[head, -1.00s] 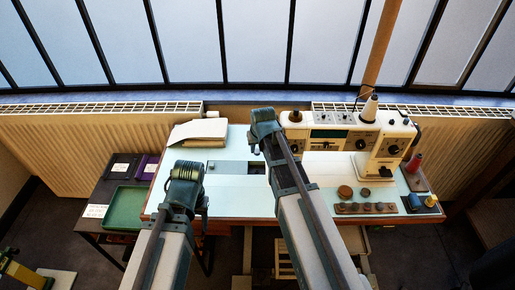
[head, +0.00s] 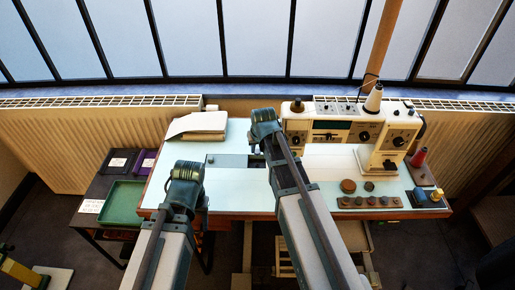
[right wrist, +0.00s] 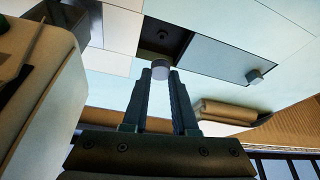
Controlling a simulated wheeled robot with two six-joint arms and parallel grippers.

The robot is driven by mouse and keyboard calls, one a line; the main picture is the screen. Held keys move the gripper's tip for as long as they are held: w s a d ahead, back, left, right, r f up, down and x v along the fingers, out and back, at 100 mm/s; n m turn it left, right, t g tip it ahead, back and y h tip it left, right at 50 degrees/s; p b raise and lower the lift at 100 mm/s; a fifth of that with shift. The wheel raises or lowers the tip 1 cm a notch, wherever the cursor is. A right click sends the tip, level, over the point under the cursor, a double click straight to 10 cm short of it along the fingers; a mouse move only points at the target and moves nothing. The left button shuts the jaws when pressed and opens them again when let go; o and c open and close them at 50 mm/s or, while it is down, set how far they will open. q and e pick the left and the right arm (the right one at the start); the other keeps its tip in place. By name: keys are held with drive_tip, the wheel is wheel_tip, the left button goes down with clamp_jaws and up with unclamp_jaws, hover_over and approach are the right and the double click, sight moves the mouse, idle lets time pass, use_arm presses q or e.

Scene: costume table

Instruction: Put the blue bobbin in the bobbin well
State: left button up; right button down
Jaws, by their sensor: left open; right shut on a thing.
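My right gripper (right wrist: 159,80) is shut on a small pale grey-blue cylinder (right wrist: 160,67), which looks like the blue bobbin. In the right wrist view the bobbin sits between the fingertips, overlapping the near edge of a dark recess, the bobbin well (right wrist: 167,37). I cannot tell whether it touches there. A blue-grey slide plate (right wrist: 218,60) with a small knob lies beside the well. In the head view my right gripper (head: 264,132) is over the table by the sewing machine's left end and hides the bobbin. My left gripper (head: 186,178) is open above the table's front left; its fingertips are hardly visible.
The sewing machine (head: 350,135) stands at the back right. A brown holder (head: 370,203) with several discs, a red cone (head: 419,157) and blue and yellow spools (head: 437,195) are at right. Folded cloth (head: 197,125) lies back left. A green tray (head: 121,203) is left.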

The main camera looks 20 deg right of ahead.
drive_tip(key=shift+f+b, duration=2.8)
drive_tip(key=shift+f, duration=0.25)
drive_tip(key=c, duration=0.6)
unclamp_jaws()
drive_tip(key=p+v, duration=0.7)
drive_tip(key=shift+s+r, duration=0.15)
drive_tip(key=shift+r, duration=0.1)
